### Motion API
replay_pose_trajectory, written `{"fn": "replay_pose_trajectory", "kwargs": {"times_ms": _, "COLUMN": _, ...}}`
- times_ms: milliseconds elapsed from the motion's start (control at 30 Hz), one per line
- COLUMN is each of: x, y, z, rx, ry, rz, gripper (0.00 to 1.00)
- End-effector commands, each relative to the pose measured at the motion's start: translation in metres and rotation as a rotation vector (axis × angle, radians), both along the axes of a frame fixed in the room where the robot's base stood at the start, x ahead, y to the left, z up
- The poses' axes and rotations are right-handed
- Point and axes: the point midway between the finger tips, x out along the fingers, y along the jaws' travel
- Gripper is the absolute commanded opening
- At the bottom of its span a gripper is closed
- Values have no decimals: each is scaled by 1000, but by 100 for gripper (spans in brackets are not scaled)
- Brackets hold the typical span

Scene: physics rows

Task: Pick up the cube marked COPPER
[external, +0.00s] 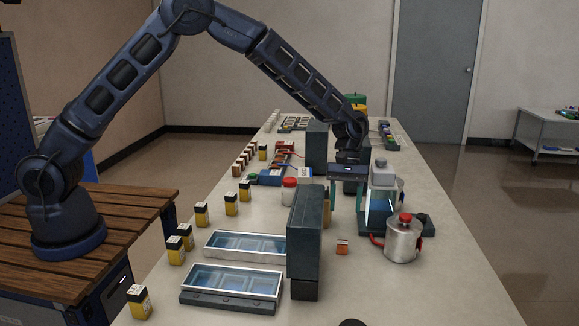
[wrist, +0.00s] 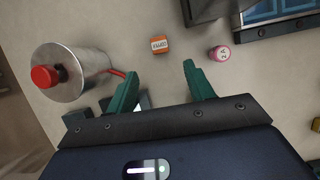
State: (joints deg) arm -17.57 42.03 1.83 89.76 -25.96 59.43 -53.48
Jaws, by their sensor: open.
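A small orange cube (wrist: 160,44) with a white label lies on the bench. The label's lettering looks like COPPER but is small and turned. In the external view the cube (external: 342,246) sits between the dark upright block and the metal pot. My gripper (wrist: 161,70) is open and empty, its two green fingers apart. In the wrist view the cube shows beyond the fingertips, roughly centred between them and apart from them. In the external view my gripper (external: 348,200) hangs above the bench, farther back than the cube.
A metal pot (external: 403,240) with a red knob stands right of the cube. A dark upright block (external: 305,232) stands left. A pink round piece (wrist: 220,53) lies near the cube in the wrist view. A glass-sided apparatus (external: 381,200) stands behind the pot. Glass-topped trays (external: 232,281) lie front left.

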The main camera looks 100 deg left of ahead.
Motion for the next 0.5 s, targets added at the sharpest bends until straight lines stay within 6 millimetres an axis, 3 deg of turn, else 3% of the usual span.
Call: {"fn": "replay_pose_trajectory", "kwargs": {"times_ms": 500, "x": -1, "y": -22, "z": -52, "rx": -2, "ry": 1, "rz": 1, "gripper": 53}}
